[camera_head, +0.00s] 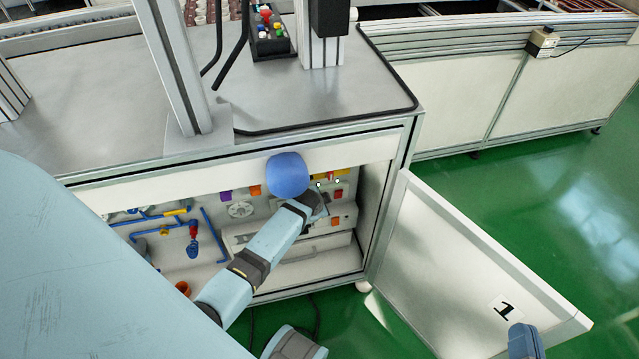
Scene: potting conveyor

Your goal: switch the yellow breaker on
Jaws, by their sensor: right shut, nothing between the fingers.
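The yellow breaker appears to be part of the yellow strip (344,172) on the back panel inside the open cabinet. The blue rounded part of my arm and my gripper are close in front of this strip, and its switch position is too small to tell. My right gripper (320,197) reaches into the cabinet just below the yellow strip, shut and empty. Whether its tips touch the breaker cannot be told. My left gripper is not in view.
The cabinet door (455,260), marked 1, stands open to the right. Blue pipes with a red-handled valve (193,231), purple and orange blocks, and a round fan grille (240,209) lie left of my arm. The cabinet's top edge overhangs the opening.

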